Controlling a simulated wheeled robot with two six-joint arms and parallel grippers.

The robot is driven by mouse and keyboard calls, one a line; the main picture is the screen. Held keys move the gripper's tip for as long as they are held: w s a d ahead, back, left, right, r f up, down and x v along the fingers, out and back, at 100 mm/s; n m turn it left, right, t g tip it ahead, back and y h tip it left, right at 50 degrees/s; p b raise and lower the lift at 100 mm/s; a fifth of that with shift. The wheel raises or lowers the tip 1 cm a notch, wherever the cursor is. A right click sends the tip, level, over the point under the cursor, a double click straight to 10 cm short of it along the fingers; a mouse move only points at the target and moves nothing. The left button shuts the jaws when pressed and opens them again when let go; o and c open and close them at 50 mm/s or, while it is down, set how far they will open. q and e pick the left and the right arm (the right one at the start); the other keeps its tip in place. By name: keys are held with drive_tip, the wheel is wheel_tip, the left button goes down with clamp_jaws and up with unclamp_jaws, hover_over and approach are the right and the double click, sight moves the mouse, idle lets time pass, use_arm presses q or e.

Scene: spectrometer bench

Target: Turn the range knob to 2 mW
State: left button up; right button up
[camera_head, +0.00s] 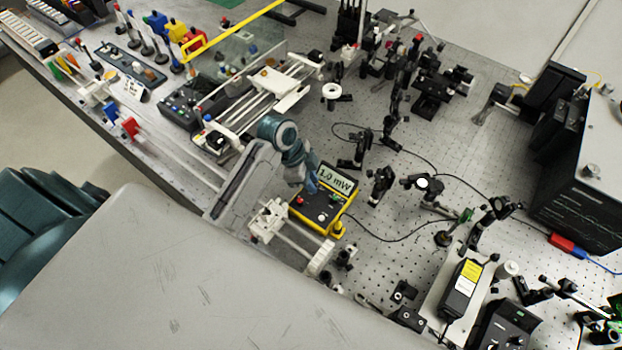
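The power meter (322,222) is a yellow-edged black box on the perforated bench, and its tilted display (337,180) reads 1.0 mW. Its dark top face carries a red button (299,200) at the left and small controls near the middle. The range knob is too small to make out clearly, and its setting cannot be read. My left gripper (312,184) comes in from the upper left on a teal arm and is at the meter's upper left edge, over or beside it. Its fingers are too small to show a gap or contact. My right gripper is out of view.
White rails and a carriage (268,220) stand just left of the meter. Black optic mounts (380,183) and cables lie close to its right. A black instrument box (580,165) stands at the far right.

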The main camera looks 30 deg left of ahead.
use_arm(q)
clamp_jaws()
drive_tip(key=shift+n, duration=0.4)
drive_tip(key=n+t, duration=0.1)
drive_tip(key=n, duration=0.1)
drive_tip(key=shift+s+n+y, duration=0.15)
drive_tip(key=shift+n+y, duration=0.25)
drive_tip(key=n, duration=0.2)
drive_tip(key=n+t+y, duration=0.1)
drive_tip(key=n, duration=0.1)
drive_tip(key=n+y, duration=0.1)
drive_tip(key=n, duration=0.1)
drive_tip(key=shift+s+d+t, duration=0.1)
drive_tip(key=shift+d+t, duration=0.15)
drive_tip(key=shift+t, duration=0.05)
drive_tip(key=n+y, duration=0.1)
drive_tip(key=n, duration=0.1)
drive_tip(key=n+y, duration=0.1)
drive_tip(key=n, duration=0.2)
drive_tip(key=shift+d+n, duration=0.2)
drive_tip(key=shift+n, duration=0.1)
drive_tip(key=n+y, duration=0.1)
drive_tip(key=n, duration=0.3)
drive_tip(key=shift+d+n+y, duration=0.15)
drive_tip(key=shift+n+y, duration=0.25)
